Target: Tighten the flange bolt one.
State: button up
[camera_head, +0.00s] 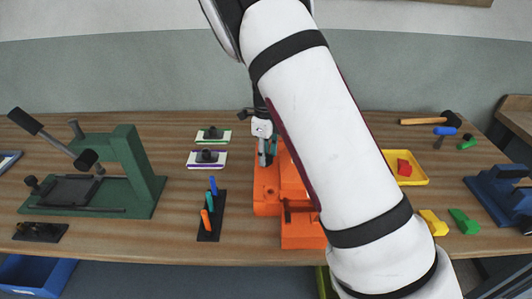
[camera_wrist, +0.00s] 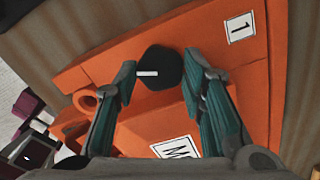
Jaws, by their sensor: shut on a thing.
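The orange mould (camera_head: 266,200) stands on the bench in the head view, partly hidden behind my arm. In the wrist view its orange flange (camera_wrist: 195,35) carries a white label "1" (camera_wrist: 238,27). A dark bolt head, flange bolt one (camera_wrist: 163,62), with a white mark on its top, sits on the flange beside that label. My gripper (camera_wrist: 160,76) has its two teal-grey fingers on either side of the bolt head and is shut on it. In the head view my gripper (camera_head: 266,150) points down at the mould's left part; the bolt is hidden there.
A green press-like fixture (camera_head: 135,165) stands at left. A black rack (camera_head: 208,228) with coloured tools and two small pale trays (camera_head: 206,159) lie left of the mould. A yellow tray (camera_head: 414,178), a hammer (camera_head: 425,121) and a blue vise (camera_head: 495,190) are at right.

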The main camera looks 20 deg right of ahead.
jog(key=o, duration=1.1)
jog(key=shift+o, duration=0.2)
jog(key=shift+r, duration=4)
